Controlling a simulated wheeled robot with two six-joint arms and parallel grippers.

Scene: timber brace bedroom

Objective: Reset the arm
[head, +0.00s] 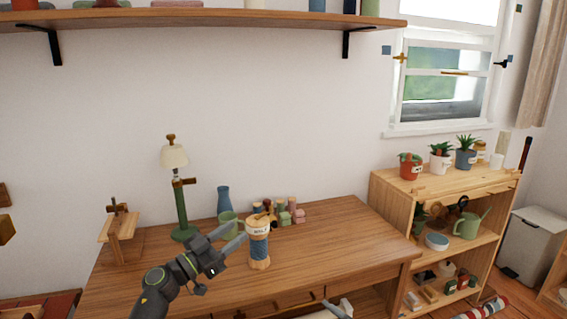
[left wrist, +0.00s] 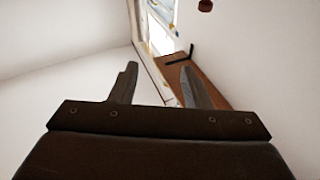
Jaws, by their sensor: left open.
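My left gripper (head: 236,236) is open and empty above the wooden desk (head: 345,245). Its two grey fingers point up and right, in front of the green mug and close to the wooden-topped jar in the picture. I cannot tell the gap to them. In the left wrist view the fingers (left wrist: 158,72) are apart with nothing between them, facing the wall and window. Grey tips (head: 340,307) at the bottom edge of the head view look like part of my right gripper; the rest is out of frame.
On the desk stand a lamp (head: 182,210), a green mug (head: 228,224), a blue vase (head: 224,199), a jar (head: 259,247) and a small wooden stand (head: 121,228). A shelf unit (head: 396,192) with plants stands right. A wall shelf (head: 200,20) hangs above. The desk's right part is clear.

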